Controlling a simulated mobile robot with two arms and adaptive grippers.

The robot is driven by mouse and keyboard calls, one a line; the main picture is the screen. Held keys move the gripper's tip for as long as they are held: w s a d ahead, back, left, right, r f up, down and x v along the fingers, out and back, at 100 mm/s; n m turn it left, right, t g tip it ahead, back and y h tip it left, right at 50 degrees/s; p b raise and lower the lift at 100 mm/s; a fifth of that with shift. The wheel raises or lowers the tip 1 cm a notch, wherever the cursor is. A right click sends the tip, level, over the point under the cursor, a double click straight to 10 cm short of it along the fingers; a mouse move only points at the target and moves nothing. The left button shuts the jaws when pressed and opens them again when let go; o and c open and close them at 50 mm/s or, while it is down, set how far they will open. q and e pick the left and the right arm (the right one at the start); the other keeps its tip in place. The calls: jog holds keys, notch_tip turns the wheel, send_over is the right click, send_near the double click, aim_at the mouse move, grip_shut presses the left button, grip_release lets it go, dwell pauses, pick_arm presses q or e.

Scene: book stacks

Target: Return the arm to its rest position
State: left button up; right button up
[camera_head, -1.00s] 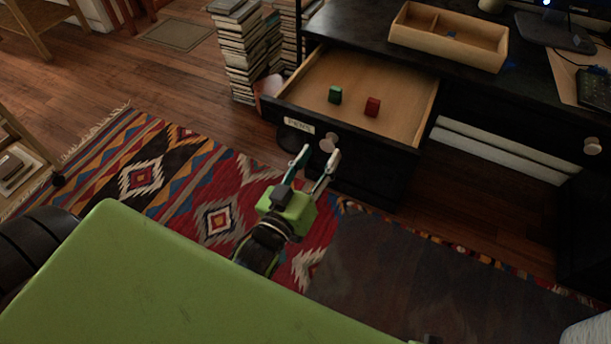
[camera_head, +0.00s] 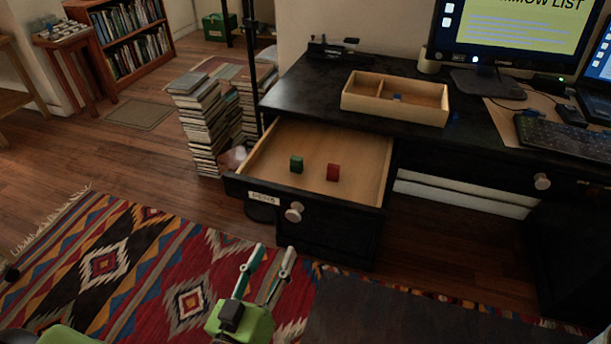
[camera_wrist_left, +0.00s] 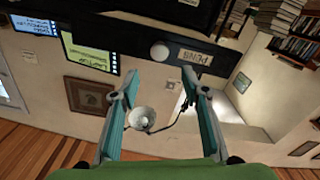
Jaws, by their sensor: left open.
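My left gripper (camera_head: 268,272) is in the lower middle of the head view, in front of and below the open drawer (camera_head: 258,185). Its two fingers are apart with nothing between them. The left wrist view shows the same open fingers (camera_wrist_left: 163,95), with the drawer's round knob (camera_wrist_left: 160,51) and its "PENS" label beyond them, apart from the fingertips. A green block (camera_head: 296,164) and a red block (camera_head: 333,172) stand in the drawer.
The black desk (camera_head: 310,95) carries a wooden divided tray (camera_head: 395,113) with a small blue item, a keyboard (camera_head: 560,140) and monitors. Book stacks (camera_head: 200,125) stand left of the drawer. A patterned rug (camera_head: 150,265) covers the floor in front.

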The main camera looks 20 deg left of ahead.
pick_arm(q)
jog(key=s+f+m+g, duration=0.25)
jog(key=f+g, duration=0.25)
jog(key=f, duration=0.9)
jog(key=s+f+m+g, duration=0.1)
jog(key=s+f+g, duration=0.35)
jog(key=f, duration=0.95)
jog(key=s+a+f+m+g+p, duration=0.2)
jog(key=s+a+f+g+p, duration=0.1)
jog(key=s+f+g+p, duration=0.65)
jog(key=s+a+f+t+p, duration=0.1)
jog(key=s+p, duration=0.7)
jog(key=s, duration=0.8)
jog(key=shift+a+f+t+y, duration=0.25)
jog(key=shift+a+t, duration=0.25)
jog(key=shift+a, duration=0.35)
pick_arm(e)
jog(key=s+d+f, duration=0.1)
jog(key=s+f, duration=0.1)
jog(key=s, duration=0.7)
jog(key=s+d+f+g, duration=0.1)
jog(key=s+d+f, duration=0.1)
jog(key=s, duration=0.8)
jog(key=shift+d+f+g, duration=0.15)
jog(key=shift+g, duration=0.15)
